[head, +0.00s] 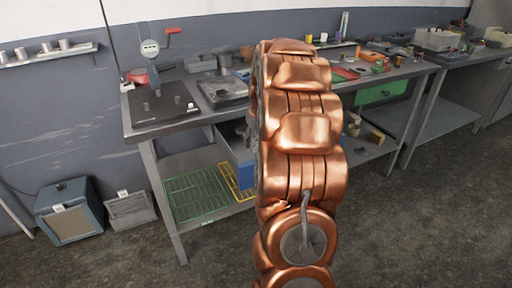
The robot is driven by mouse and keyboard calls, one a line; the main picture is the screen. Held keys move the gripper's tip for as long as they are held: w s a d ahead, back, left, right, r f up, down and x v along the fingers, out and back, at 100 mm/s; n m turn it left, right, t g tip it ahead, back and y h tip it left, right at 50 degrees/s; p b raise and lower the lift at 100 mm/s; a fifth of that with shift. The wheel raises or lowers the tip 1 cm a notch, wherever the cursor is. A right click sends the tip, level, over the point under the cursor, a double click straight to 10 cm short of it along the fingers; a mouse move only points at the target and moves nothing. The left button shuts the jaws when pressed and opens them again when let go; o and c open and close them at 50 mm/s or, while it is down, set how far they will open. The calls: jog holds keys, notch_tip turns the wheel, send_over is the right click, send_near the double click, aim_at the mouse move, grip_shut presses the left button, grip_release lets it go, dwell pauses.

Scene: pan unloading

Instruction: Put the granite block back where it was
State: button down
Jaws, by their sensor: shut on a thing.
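My copper-coloured arm rises through the middle of the head view and leans over the workbench (200,122). Its links hide whatever lies behind them, and my gripper does not show. I cannot make out a granite block anywhere. A dark flat slab (160,118) lies on the left end of the bench with small grey pieces on it. A stand with a round gauge and a red handle (150,48) rises behind the slab. A grey tray-like device (222,88) stands to the right of the slab, close to my arm.
A wall shelf (48,55) with small grey cylinders is at the far left. Below the bench are a green grid (196,193), a yellow grid (238,182) and a blue bin (236,158). A blue-grey box (70,210) stands on the floor. The floor at the right is clear.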

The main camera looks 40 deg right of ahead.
aim_at(256, 147)
jog(key=shift+f, duration=1.6)
jog(key=shift+f, duration=0.1)
jog(key=shift+c, duration=2)
grip_release()
